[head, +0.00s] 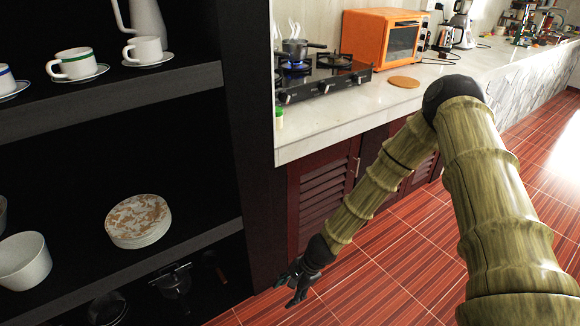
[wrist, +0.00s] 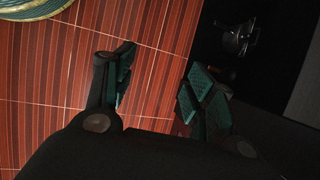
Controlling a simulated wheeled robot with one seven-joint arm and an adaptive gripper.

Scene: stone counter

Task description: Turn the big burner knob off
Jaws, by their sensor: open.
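The black stove (head: 330,82) sits on the stone counter in the head view, with small knobs (head: 324,87) along its front edge. I cannot tell which knob is the big burner's. A blue flame (head: 294,66) burns under a steaming pot (head: 295,48) on the left burner. My gripper (head: 293,289) hangs low in front of the cabinet, well below and apart from the stove. It is open and empty; its two fingers stand apart in the wrist view (wrist: 155,90). The stove is not in the wrist view.
A black shelf (head: 110,105) with cups and plates fills the left, close to my gripper. An orange oven (head: 383,40) stands right of the stove. A round wooden board (head: 403,82) and a small green-white jar (head: 279,116) lie near. Red floor (head: 400,245) is open.

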